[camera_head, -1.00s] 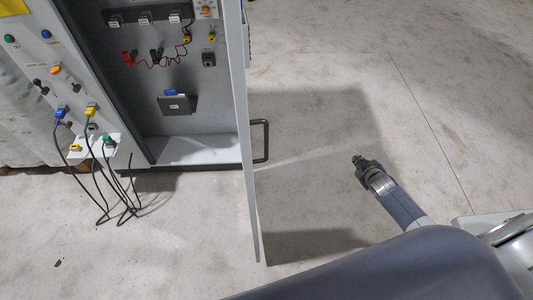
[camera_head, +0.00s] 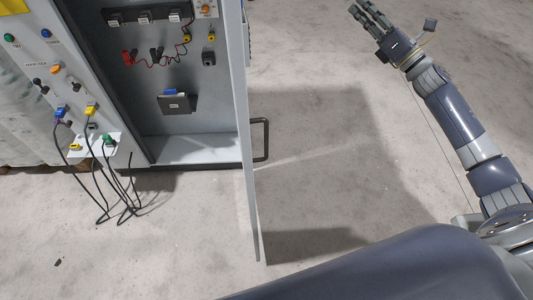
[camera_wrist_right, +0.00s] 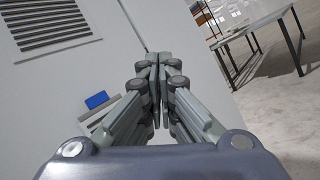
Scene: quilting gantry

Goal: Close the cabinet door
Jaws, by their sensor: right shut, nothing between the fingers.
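The grey cabinet (camera_head: 193,150) stands at the left with its inside exposed. Its door (camera_head: 251,190) is open and shows nearly edge-on, reaching toward me. A dark bar handle (camera_head: 266,140) sticks out from the door's right face. My right gripper (camera_head: 362,12) is to the right of the door and farther away than the handle, apart from both. In the wrist view the right gripper's fingers (camera_wrist_right: 160,62) are together and empty. My left gripper is out of view.
A control panel (camera_head: 60,75) with plugged cables (camera_head: 100,185) hangs left of the opening. The floor (camera_head: 330,120) right of the door is clear. The wrist view shows a pale panel (camera_wrist_right: 130,20) with a vent (camera_wrist_right: 50,22) and a table (camera_wrist_right: 255,30) at right.

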